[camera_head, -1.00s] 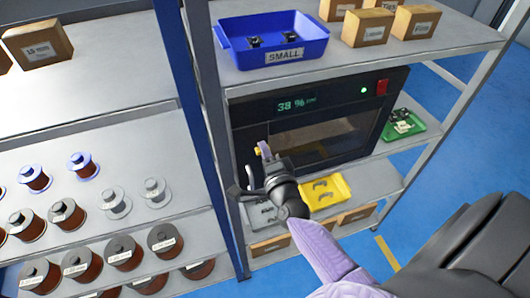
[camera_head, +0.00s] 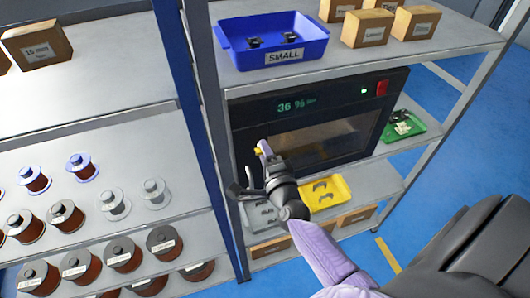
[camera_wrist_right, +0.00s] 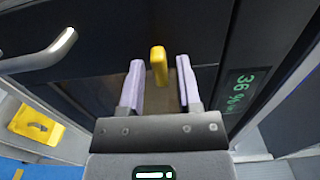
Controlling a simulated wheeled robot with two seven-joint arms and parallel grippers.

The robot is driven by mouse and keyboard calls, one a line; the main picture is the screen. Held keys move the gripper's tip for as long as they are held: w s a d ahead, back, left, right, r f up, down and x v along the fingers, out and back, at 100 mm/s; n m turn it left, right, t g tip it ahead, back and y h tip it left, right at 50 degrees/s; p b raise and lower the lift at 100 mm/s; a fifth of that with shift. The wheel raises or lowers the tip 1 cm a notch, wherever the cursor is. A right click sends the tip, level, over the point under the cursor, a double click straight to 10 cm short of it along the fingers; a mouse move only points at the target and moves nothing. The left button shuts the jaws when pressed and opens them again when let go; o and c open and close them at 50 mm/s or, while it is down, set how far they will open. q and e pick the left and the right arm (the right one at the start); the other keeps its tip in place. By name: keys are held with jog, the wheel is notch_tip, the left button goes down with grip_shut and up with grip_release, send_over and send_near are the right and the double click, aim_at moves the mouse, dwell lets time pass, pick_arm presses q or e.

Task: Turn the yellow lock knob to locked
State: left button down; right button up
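The yellow lock knob (camera_wrist_right: 158,66) is a small bar on the front of a dark cabinet (camera_wrist_right: 222,18). In the head view only a bit of the knob (camera_head: 258,150) shows, the rest hidden by my right gripper (camera_head: 264,152). In the right wrist view my right gripper (camera_wrist_right: 160,84) is open, with one pale finger on each side of the knob and a gap on both sides. The knob's long side runs roughly along the fingers in that view. My left gripper is not in view.
The cabinet (camera_head: 300,98) has a display reading 36 %, a green light and a red switch (camera_head: 382,88). A silver handle (camera_wrist_right: 42,54) stands out beside the knob. A blue bin (camera_head: 310,50) sits above.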

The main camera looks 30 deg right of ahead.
jog(key=shift+o, duration=0.3)
jog(key=v, duration=1)
jog(key=s+a+f+n+g+y+b, duration=0.1)
jog(key=s+a+f+n+g+b, duration=0.2)
jog(key=f, duration=0.7)
jog(key=s+a+f+n+g+y+b, duration=0.1)
jog(key=s+f+n+g+y+b, duration=0.15)
jog(key=f+n, duration=0.45)
jog(key=s+a+f+n+g+y+b, duration=0.1)
jog(key=s+a+f+n+g+b, duration=0.15)
jog(key=f, duration=0.95)
jog(key=s+d+f+n+g+b, duration=0.1)
jog(key=s+f+n+g+b, duration=0.6)
jog(key=s+f, duration=1.1)
jog(key=s+n+g, duration=0.2)
jog(key=n, duration=0.2)
jog(key=shift+s+d+f+h+b, duration=0.25)
jog(key=shift+s+d+h+b, duration=0.05)
jog(key=shift+s+d+h, duration=0.1)
